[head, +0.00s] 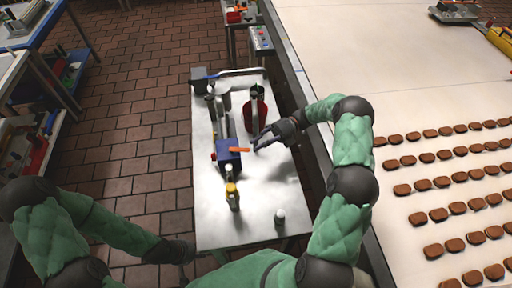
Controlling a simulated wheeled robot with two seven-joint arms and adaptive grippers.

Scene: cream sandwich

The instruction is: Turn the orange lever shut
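The orange lever (239,150) is a thin bar on top of a blue box-shaped unit (228,161) on the metal table. It lies roughly across the picture, its right end projecting past the box. My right gripper (257,143) is just to the right of that end, its dark fingers pointing left and spread apart. Whether a finger touches the lever is too small to tell. My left arm hangs at the lower left, and its gripper (186,268) is a dark shape by the table's front left edge, its fingers unclear.
The metal table (220,225) also holds a yellow-topped bottle (232,196), a white-capped bottle (279,215) and a red container (254,118). A white conveyor (400,120) with rows of brown cookies (460,208) runs along the right. The table's front is mostly clear.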

